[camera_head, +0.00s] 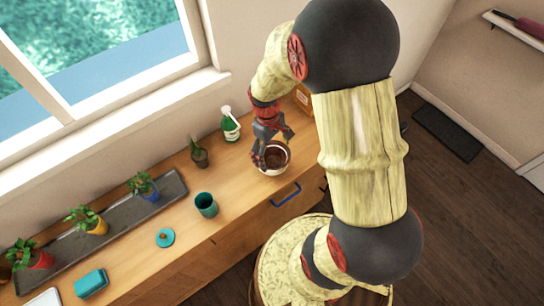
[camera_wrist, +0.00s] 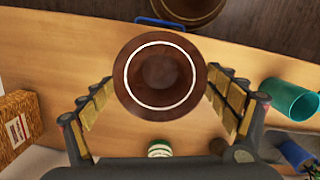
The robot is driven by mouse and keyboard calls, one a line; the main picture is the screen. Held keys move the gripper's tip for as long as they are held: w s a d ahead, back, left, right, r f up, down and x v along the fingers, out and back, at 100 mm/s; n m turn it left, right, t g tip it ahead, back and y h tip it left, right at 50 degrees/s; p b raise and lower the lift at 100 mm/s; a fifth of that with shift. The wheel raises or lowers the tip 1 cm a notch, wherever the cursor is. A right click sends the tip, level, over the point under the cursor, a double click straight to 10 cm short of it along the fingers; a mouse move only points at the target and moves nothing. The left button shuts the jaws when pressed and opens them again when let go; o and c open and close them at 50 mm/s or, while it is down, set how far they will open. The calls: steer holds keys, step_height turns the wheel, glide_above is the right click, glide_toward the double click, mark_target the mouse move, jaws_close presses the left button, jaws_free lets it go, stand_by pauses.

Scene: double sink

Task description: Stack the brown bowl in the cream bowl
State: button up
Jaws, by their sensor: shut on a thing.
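The brown bowl (camera_wrist: 160,112) fills the space between the fingers of my gripper (camera_wrist: 160,88) in the wrist view. The fingers press on its opposite sides. A thin pale ring shows inside its outer edge there. In the head view my gripper (camera_head: 274,149) points down at the counter, with the brown bowl (camera_head: 276,154) between its fingers. The cream bowl (camera_head: 272,172) shows as a pale wall and rim just below and around the brown. The fingers hide part of both bowls. I cannot tell whether the brown bowl rests fully on the cream one.
A teal cup (camera_head: 206,205) stands to the left on the wooden counter. A green-and-white bottle (camera_head: 230,125) and a dark bottle (camera_head: 199,153) stand behind. A teal lidded item (camera_head: 165,238), a teal block (camera_head: 91,283) and potted plants in a grey tray (camera_head: 120,221) lie farther left.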

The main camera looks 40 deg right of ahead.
mark_target(272, 157)
steer(key=shift+w+d+f, duration=0.2)
steer(key=shift+w+f, duration=0.25)
steer(key=shift+f, duration=0.2)
steer(key=shift+w+d+f, duration=0.15)
steer(key=shift+w+f, duration=0.25)
steer(key=shift+f, duration=0.2)
steer(key=shift+f+b, duration=0.3)
steer(key=shift+f, duration=1.2)
steer(key=shift+f, duration=0.1)
steer(key=shift+f+b, duration=0.3)
steer(key=shift+f, duration=0.05)
steer(key=o, duration=1.1)
steer(key=shift+r, duration=0.2)
